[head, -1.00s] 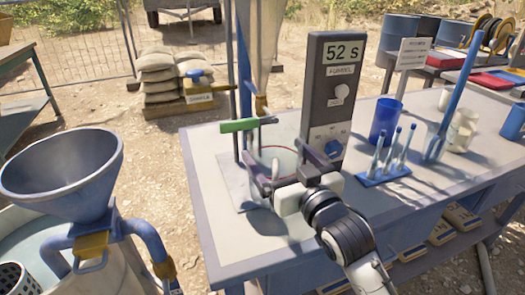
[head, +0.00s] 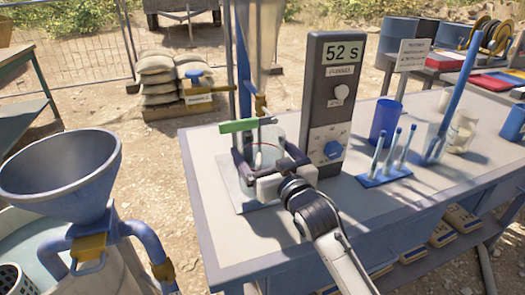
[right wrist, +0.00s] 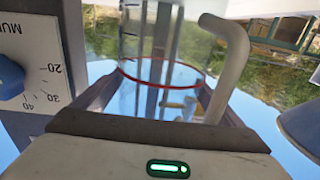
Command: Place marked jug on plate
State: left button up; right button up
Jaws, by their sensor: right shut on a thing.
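The marked jug (head: 267,154) is clear with a red line around it. It stands among the fingers of my right gripper (head: 264,164), below the funnel's outlet. In the right wrist view the jug (right wrist: 160,100) shows its red line between the fingers, with a pale handle (right wrist: 233,65) at its right. My right gripper is shut on the jug. The grey plate (head: 240,193) lies on the bench beneath the stand and the jug. I cannot tell whether the jug's base touches it. My left gripper is not in view.
A timer box (head: 325,100) reading 52 s stands close to the right of the jug. A green bar (head: 238,126) and stand posts are close behind. A blue cup (head: 385,121) and a tube rack (head: 387,174) stand farther right. The bench's front (head: 240,245) is clear.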

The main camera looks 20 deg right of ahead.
aim_at(260, 167)
jog(key=shift+f, duration=0.15)
jog(key=o, duration=0.9)
jog(key=s, duration=0.8)
jog(key=s+d, duration=0.1)
jog(key=s, duration=0.3)
